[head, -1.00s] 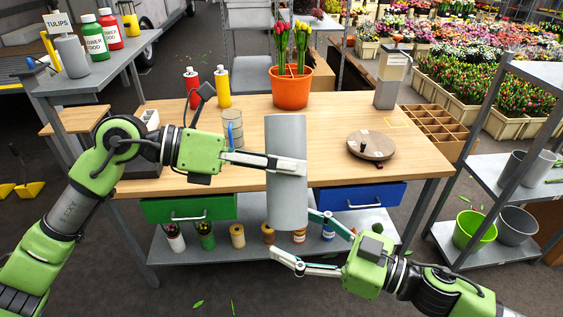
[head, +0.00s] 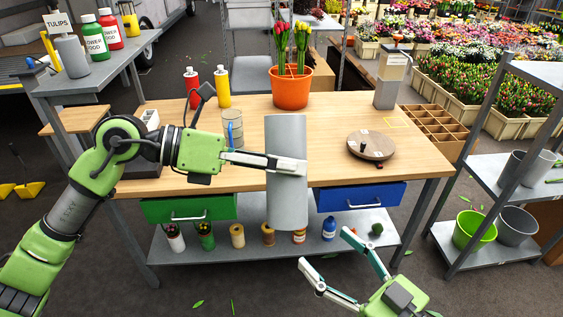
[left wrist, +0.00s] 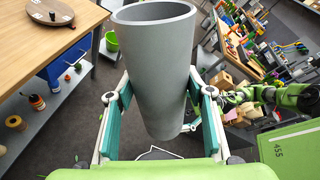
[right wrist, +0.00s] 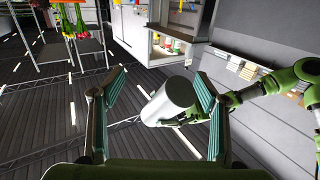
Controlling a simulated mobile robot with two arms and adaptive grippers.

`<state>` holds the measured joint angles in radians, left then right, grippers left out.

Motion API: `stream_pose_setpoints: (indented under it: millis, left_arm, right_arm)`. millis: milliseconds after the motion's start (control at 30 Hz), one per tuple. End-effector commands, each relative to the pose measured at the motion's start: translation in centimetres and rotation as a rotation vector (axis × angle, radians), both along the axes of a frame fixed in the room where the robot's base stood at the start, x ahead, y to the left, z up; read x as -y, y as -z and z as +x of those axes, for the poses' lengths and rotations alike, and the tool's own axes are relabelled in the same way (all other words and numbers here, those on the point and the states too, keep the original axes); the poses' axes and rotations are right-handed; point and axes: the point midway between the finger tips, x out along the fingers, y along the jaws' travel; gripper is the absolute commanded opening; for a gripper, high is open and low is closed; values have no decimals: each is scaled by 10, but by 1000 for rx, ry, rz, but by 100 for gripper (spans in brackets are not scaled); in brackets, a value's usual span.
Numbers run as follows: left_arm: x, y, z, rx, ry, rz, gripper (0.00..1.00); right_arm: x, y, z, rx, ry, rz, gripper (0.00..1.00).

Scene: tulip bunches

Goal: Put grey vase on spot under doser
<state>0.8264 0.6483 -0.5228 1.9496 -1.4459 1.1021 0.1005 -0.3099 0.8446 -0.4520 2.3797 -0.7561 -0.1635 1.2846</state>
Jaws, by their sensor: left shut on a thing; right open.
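The grey vase (head: 287,195) is a tall cylinder, held upright in front of the table's near edge. My left gripper (head: 292,163) is shut on it around the middle. In the left wrist view the vase (left wrist: 158,60) stands between both fingers with its open top showing. The grey doser (head: 388,80) stands at the table's back right. A thin yellow outline (head: 398,122) marks the spot on the tabletop by its foot. My right gripper (head: 325,247) is open and empty, below and right of the vase. In the right wrist view the vase (right wrist: 172,100) shows beyond the open fingers.
A round wooden turntable (head: 371,146) sits on the table's right half, in front of the spot. An orange pot with tulips (head: 291,90) stands at the back middle. A clear glass (head: 233,130) is left of the vase. Blue (head: 360,196) and green (head: 188,208) drawers are under the tabletop.

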Motion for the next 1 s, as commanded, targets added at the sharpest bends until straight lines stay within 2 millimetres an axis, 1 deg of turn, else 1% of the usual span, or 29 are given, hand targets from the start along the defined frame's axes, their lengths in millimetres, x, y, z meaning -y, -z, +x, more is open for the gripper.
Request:
stream_pose_setpoints:
  millis: [667,900,933,1000]
  left_arm:
    - [0,0,0,0,-1,-1,24]
    - [0,0,0,0,-1,-1,24]
    - [0,0,0,0,-1,-1,24]
    - [0,0,0,0,-1,-1,24]
  right_arm:
    - [71,22,-34,-6,460,1,68]
    - [104,31,-49,-5,671,1,68]
    - [107,32,-51,-4,693,0,68]
    - [105,30,-49,4,680,-2,68]
